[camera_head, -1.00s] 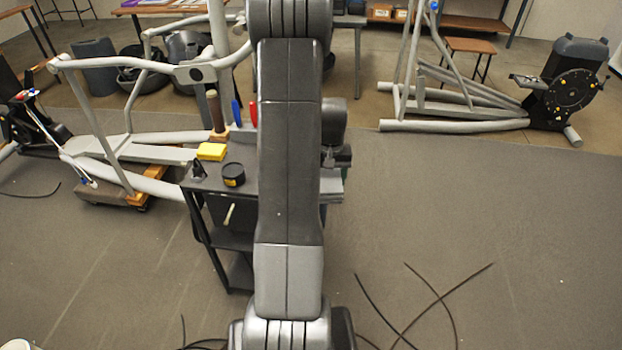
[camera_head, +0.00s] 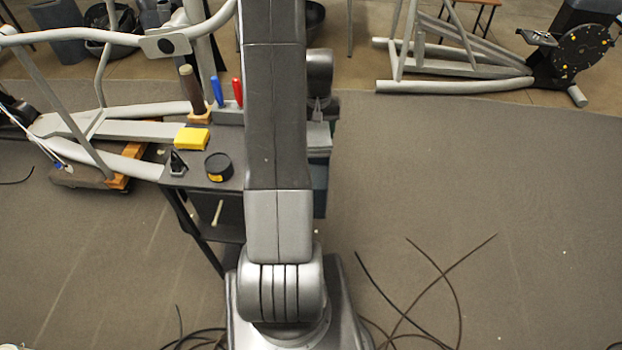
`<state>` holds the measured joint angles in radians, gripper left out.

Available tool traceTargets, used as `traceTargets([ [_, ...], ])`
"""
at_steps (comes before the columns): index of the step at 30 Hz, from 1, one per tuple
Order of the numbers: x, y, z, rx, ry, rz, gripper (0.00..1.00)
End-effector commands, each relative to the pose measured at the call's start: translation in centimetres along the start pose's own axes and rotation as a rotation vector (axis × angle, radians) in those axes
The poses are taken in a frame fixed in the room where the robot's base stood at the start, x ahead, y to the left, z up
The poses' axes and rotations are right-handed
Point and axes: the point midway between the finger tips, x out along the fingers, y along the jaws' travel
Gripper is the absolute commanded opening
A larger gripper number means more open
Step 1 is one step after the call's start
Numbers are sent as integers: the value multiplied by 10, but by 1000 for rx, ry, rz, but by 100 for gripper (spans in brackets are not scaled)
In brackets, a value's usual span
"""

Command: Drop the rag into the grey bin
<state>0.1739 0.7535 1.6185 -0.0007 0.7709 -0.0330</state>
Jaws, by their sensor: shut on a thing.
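My gripper (camera_head: 318,107) shows just right of my arm, pointing down over the right end of the dark cart. It is small and partly hidden, and its fingers look closed. A grey piece (camera_head: 319,138) shows right below the fingers; I cannot tell whether it is the rag or part of the cart. A dark blue-grey, bin-like shape (camera_head: 320,188) shows below that, mostly behind my arm. Another grey bin (camera_head: 59,35) stands on the floor at the back left, far from my gripper.
The cart (camera_head: 228,180) holds a yellow block (camera_head: 192,139), a black tin (camera_head: 219,166) and blue and red handled tools (camera_head: 238,92). Elliptical frames stand left and back right (camera_head: 455,86). Black cables (camera_head: 425,290) lie on the floor at front right. The right floor is mostly clear.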

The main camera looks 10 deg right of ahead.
Motion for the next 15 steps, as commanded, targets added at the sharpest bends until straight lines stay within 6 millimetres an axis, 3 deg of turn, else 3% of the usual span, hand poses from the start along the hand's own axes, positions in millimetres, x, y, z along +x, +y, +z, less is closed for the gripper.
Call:
traceTargets([
  [1, 11, 0, 0, 0, -2, 0, 36],
  [6, 27, 0, 0, 0, 0, 0, 36],
  [15, 30, 0, 0, 0, 1, 0, 36],
])
